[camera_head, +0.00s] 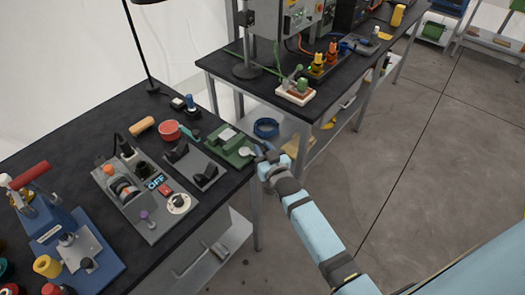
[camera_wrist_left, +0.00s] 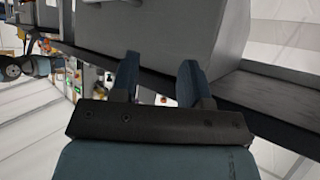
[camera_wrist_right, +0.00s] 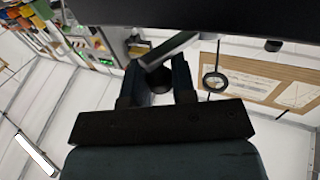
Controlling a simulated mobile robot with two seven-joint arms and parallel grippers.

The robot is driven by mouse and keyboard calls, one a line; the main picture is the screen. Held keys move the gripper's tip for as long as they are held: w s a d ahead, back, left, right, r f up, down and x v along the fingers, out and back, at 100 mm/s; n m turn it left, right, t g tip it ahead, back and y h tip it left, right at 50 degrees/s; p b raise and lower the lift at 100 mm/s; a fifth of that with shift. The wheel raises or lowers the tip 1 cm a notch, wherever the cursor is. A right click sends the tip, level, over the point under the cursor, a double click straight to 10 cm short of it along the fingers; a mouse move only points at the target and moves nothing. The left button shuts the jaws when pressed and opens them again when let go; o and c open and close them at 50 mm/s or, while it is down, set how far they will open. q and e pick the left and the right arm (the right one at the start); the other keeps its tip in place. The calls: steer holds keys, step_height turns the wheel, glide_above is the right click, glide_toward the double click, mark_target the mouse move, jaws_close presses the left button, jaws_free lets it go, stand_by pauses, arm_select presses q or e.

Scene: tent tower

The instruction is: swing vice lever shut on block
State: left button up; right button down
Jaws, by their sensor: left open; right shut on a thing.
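The green vice (camera_head: 230,147) stands near the front right corner of the dark bench. A light grey block (camera_head: 227,133) sits on it at its upper left. My right gripper (camera_head: 262,153) is at the vice's right side, by the bench edge. In the right wrist view, its fingers (camera_wrist_right: 160,82) are shut on a grey lever (camera_wrist_right: 170,48) with a dark round end. The gripper partly hides the lever in the head view. Whether the jaw touches the block cannot be told. My left gripper (camera_wrist_left: 157,85) is open and empty in the left wrist view; the head view does not show it.
A dark-grey fixture (camera_head: 190,165) and a grey control panel (camera_head: 145,195) stand left of the vice. A red bowl (camera_head: 170,131) is behind them. A second bench (camera_head: 285,80) with devices stands beyond. Floor on the right is clear.

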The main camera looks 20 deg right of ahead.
stand_by(0.4)
steer(key=c, duration=0.9)
jaws_free()
steer(key=shift+c, duration=0.2)
steer(key=s+b, duration=0.1)
steer(key=s, duration=1.3)
